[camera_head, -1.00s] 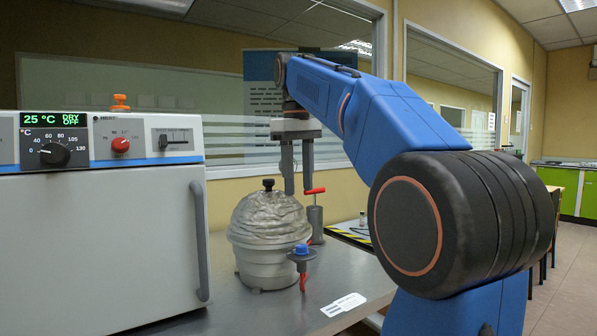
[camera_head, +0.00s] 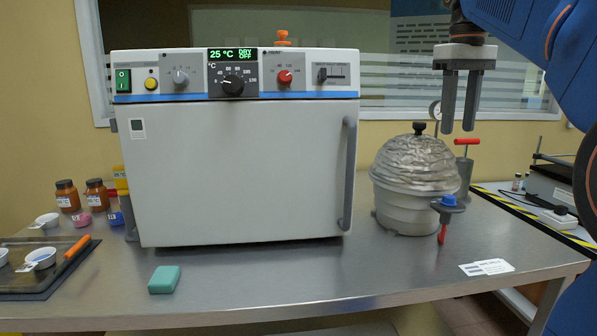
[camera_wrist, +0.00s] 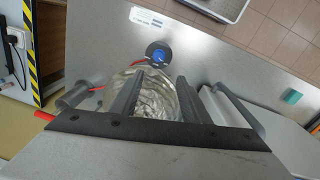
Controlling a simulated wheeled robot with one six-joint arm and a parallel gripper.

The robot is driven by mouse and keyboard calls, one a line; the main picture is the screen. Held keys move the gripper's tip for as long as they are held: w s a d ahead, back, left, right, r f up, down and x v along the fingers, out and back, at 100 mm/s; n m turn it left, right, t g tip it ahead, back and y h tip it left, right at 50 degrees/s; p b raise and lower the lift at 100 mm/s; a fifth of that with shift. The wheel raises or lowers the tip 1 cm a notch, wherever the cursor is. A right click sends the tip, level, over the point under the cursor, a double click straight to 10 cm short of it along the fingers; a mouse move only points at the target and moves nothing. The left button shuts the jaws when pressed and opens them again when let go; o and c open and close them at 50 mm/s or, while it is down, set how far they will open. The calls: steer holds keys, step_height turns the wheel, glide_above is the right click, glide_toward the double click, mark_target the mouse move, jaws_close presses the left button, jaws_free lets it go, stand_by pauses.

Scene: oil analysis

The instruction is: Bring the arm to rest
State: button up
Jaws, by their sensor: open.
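My gripper (camera_head: 460,100) is at the upper right of the head view, with its two fingers pointing down and a gap between them. It is open and empty, above and slightly right of the foil-covered domed vessel (camera_head: 415,168). In the wrist view my gripper (camera_wrist: 158,85) shows its two dark fingers apart over the same silver dome (camera_wrist: 150,98). My blue arm comes in from the right edge of the head view.
A white oven (camera_head: 235,170) stands left of the vessel, its door shut. A blue-topped valve (camera_head: 448,203) and a red-handled pump (camera_head: 466,160) stand close by the vessel. A green block (camera_head: 164,280) and a dark tray (camera_head: 30,285) are at front left. The front middle is clear.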

steer(key=s+a+f+m+t, duration=0.1)
steer(key=s+a+f, duration=0.2)
steer(key=s+f, duration=0.4)
steer(key=s+a+f+m+t, duration=0.1)
steer(key=s+a+f, duration=0.3)
steer(key=f, duration=1.5)
steer(key=s+a+f+t, duration=0.2)
steer(key=s+a+f, duration=0.2)
steer(key=s+f, duration=0.6)
step_height(320, 180, down, 4)
steer(key=shift+r+m+t+y, duration=0.1)
steer(key=shift+m+t+y, duration=0.2)
steer(key=shift+m, duration=0.1)
